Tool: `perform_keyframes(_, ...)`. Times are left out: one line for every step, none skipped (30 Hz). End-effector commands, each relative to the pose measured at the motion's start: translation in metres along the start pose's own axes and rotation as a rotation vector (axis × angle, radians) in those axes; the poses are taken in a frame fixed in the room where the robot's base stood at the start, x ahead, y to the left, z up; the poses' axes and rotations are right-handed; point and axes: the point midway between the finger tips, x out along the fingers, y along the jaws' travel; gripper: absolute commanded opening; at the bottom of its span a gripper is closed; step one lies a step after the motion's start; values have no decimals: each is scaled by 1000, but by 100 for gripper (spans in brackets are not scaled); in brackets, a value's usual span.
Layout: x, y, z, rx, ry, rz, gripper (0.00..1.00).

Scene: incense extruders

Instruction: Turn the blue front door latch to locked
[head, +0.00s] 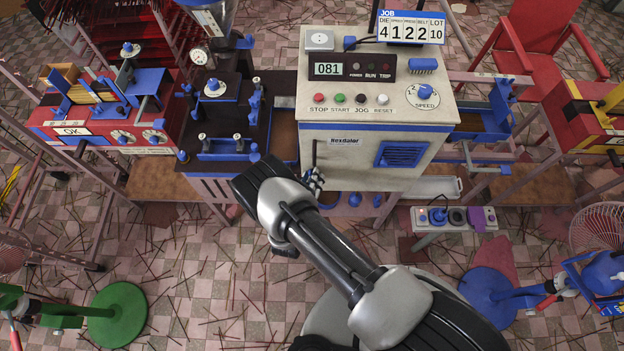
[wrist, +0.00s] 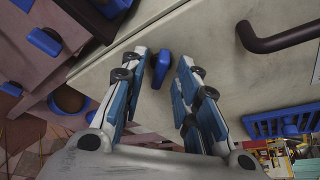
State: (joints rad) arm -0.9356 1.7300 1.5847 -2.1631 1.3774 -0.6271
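The blue front door latch (wrist: 161,70) is a small elongated knob on the machine's pale front panel. In the wrist view it lies between my two fingertips, its long side roughly in line with the fingers. My gripper (wrist: 162,57) is open, with a visible gap on both sides of the latch; I cannot tell how deep the tips reach around it. In the head view my gripper (head: 313,181) is at the lower left of the front of the cream machine (head: 348,163), and the latch is not distinguishable there.
A dark bar handle (wrist: 280,36) sticks out of the panel close to the latch. A blue vent grille (head: 402,154) is to the right. A dark machine with blue knobs (head: 230,110) stands close on the left. A small control box (head: 453,218) is at lower right.

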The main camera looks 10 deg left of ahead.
Motion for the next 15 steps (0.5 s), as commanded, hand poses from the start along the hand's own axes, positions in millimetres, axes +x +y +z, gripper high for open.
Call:
perform_keyframes(0,0,0,0,0,0,23)
perform_keyframes(0,0,0,0,0,0,21)
perform_keyframes(0,0,0,0,0,0,19)
perform_keyframes(0,0,0,0,0,0,17)
perform_keyframes(0,0,0,0,0,0,15)
perform_keyframes(0,0,0,0,0,0,12)
perform_keyframes(0,0,0,0,0,0,10)
perform_keyframes(0,0,0,0,0,0,8)
perform_keyframes(0,0,0,0,0,0,5)
perform_keyframes(0,0,0,0,0,0,3)
perform_keyframes(0,0,0,0,0,0,1)
perform_keyframes(0,0,0,0,0,0,0)
perform_keyframes(0,0,0,0,0,0,0)
perform_keyframes(0,0,0,0,0,0,0)
perform_keyframes(0,0,0,0,0,0,0)
